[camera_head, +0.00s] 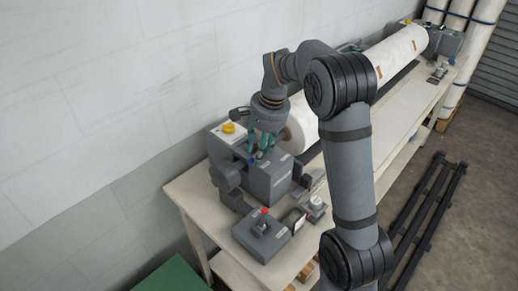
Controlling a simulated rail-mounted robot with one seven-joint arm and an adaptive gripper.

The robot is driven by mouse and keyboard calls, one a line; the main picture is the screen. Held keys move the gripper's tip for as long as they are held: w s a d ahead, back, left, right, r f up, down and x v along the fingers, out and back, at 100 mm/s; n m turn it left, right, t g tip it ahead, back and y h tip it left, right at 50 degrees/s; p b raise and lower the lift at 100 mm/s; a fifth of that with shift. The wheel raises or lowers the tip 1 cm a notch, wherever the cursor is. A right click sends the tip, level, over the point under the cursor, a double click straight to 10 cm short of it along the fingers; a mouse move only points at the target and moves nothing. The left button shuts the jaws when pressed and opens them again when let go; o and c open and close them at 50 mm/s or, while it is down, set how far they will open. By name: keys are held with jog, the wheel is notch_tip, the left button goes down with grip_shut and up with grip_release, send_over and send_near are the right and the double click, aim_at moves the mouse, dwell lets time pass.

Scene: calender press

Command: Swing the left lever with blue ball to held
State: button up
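My gripper (258,150) points down over the grey left-hand press housing (270,181), at the near end of the white roll. Its teal fingers are small in the picture, and I cannot tell how far apart they are. A small blue spot (251,161), which looks like the lever's blue ball, shows just below the fingertips, at the housing's left top edge. I cannot tell whether the fingers touch it. The lever's shaft and its angle are hidden or too small to make out.
A grey control box with a red-topped stick (265,211) stands on the bench (200,205) in front of the housing. A yellow knob (229,127) sits behind, left of my gripper. The white roll (396,52) runs to the far right. Black rails (425,205) lie on the floor.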

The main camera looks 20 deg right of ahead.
jog(key=c, duration=0.4)
grip_shut()
dwell(0.4)
